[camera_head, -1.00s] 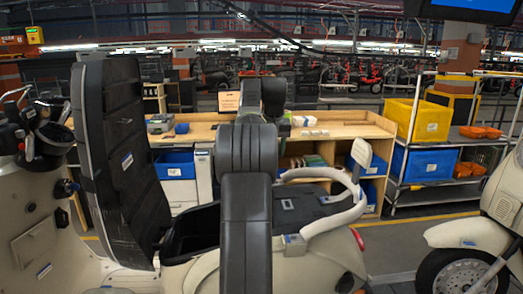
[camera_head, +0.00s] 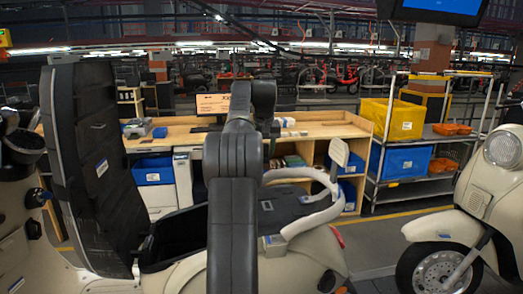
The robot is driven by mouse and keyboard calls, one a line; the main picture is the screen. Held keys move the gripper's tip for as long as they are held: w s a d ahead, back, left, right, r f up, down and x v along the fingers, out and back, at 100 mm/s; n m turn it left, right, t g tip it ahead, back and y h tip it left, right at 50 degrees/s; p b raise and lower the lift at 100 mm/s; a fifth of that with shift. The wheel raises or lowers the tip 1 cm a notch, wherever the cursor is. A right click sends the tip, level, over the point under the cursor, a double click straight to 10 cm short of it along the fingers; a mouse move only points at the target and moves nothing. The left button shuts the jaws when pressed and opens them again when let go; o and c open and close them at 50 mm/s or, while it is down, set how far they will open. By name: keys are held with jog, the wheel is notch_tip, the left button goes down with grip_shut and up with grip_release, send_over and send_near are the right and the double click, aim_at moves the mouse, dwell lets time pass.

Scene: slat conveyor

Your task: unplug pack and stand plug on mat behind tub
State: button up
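A cream scooter stands in front of me with its black seat (camera_head: 95,165) raised upright at the left. Below the seat is the dark open tub (camera_head: 172,245), partly covered by my arm. A dark flat mat (camera_head: 292,208) lies behind the tub, inside the curved pale grab rail (camera_head: 325,210). A small light patch shows on the mat's left part, too small to identify. I cannot make out the pack, its plug or any cable. My arm rises through the middle of the view; its far end hides my gripper's fingers.
A wooden bench (camera_head: 345,125) stands behind the scooter, with a blue bin (camera_head: 153,170) below it. A cart with a yellow bin (camera_head: 392,119) and a blue bin (camera_head: 401,161) is at the right. Another cream scooter (camera_head: 482,190) stands at the right edge.

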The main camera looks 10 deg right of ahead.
jog(key=shift+f+b, duration=2.3)
jog(key=shift+f, duration=2.55)
jog(key=shift+f+b, duration=0.55)
jog(key=shift+f, duration=0.6)
jog(key=o, duration=1.1)
jog(key=shift+c, duration=0.2)
jog(key=shift+r, duration=0.1)
jog(key=v, duration=1.3)
jog(key=shift+r+p, duration=0.35)
jog(key=shift+p, duration=0.05)
jog(key=shift+f, duration=0.15)
